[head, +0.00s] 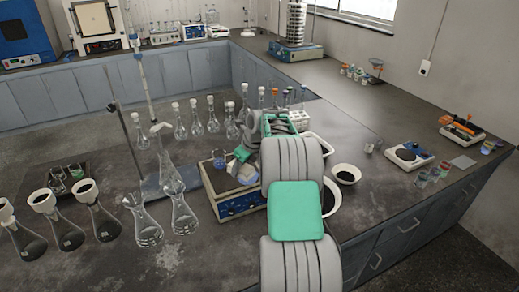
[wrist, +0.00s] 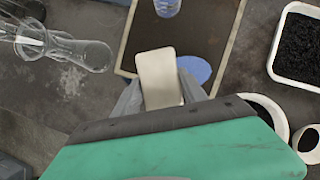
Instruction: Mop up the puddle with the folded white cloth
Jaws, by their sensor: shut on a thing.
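The folded white cloth (wrist: 158,78) is held between the two fingers of my gripper (wrist: 160,92) in the wrist view. My gripper is shut on it, and the cloth sticks out past the fingertips. The blue puddle (wrist: 195,69) shows just right of the cloth, on the dark top of a plate device (wrist: 215,28). The cloth overlaps part of the puddle in the picture; I cannot tell whether they touch.
A beaker of blue liquid (head: 219,158) stands on the plate, also seen at the wrist view's top (wrist: 167,7). Glass flasks (head: 183,213) stand to the left. A white tray of dark grains (wrist: 300,45) and white bowls (head: 346,174) are on the right.

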